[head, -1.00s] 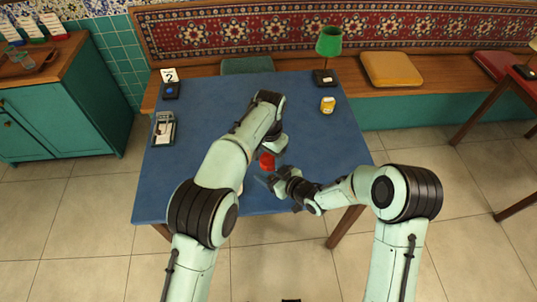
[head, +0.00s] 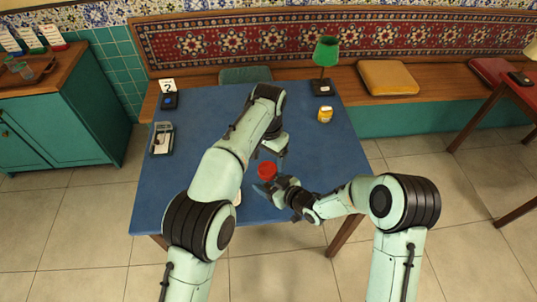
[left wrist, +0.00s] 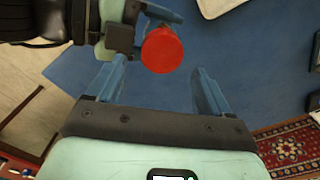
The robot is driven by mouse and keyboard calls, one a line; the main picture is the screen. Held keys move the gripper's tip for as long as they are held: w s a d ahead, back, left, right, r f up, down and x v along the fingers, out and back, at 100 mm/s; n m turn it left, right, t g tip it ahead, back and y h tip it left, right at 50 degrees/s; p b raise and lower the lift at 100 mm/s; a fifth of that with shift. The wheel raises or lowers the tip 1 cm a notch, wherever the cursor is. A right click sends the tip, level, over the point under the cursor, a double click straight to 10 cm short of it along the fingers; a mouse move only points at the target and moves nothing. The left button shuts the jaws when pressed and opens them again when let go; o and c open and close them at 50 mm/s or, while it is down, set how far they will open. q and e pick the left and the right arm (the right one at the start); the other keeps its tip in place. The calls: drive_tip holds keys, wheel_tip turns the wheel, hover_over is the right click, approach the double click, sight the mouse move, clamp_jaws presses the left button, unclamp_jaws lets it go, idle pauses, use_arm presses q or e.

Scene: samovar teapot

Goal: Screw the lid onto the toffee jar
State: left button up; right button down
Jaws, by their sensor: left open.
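A round red lid (head: 267,170) shows near the front middle of the blue table; its top also faces me in the left wrist view (left wrist: 162,50). What is under the lid is mostly hidden, and I cannot make out the toffee jar clearly. My left gripper (head: 272,152) is open and empty, just behind and above the lid. In the left wrist view its two blue fingers stand apart, with the lid beyond their tips. My right gripper (head: 271,184) is low beside the lid, with its fingers close below it; their grip is hidden.
A pale object (head: 238,198) is partly hidden by my left arm. The table's right side is clear.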

sight(267, 168)
use_arm(q)
drive_tip(key=n, duration=0.3)
drive_tip(key=shift+s+d+r+n, duration=0.1)
drive_tip(key=shift+d+r+n, duration=0.05)
drive_tip(key=shift+n, duration=0.15)
drive_tip(key=n, duration=0.3)
drive_tip(key=r+n, duration=0.1)
drive_tip(key=n, duration=0.5)
drive_tip(key=shift+r+n, duration=0.3)
drive_tip(key=shift+r, duration=0.1)
drive_tip(key=n, duration=0.2)
drive_tip(key=r+n, duration=0.1)
drive_tip(key=n, duration=0.1)
drive_tip(key=shift+w+a, duration=0.2)
drive_tip(key=shift+a, duration=0.15)
drive_tip(key=shift+f, duration=0.1)
drive_tip(key=shift+s+f, duration=0.1)
drive_tip(key=shift+f, duration=3.8)
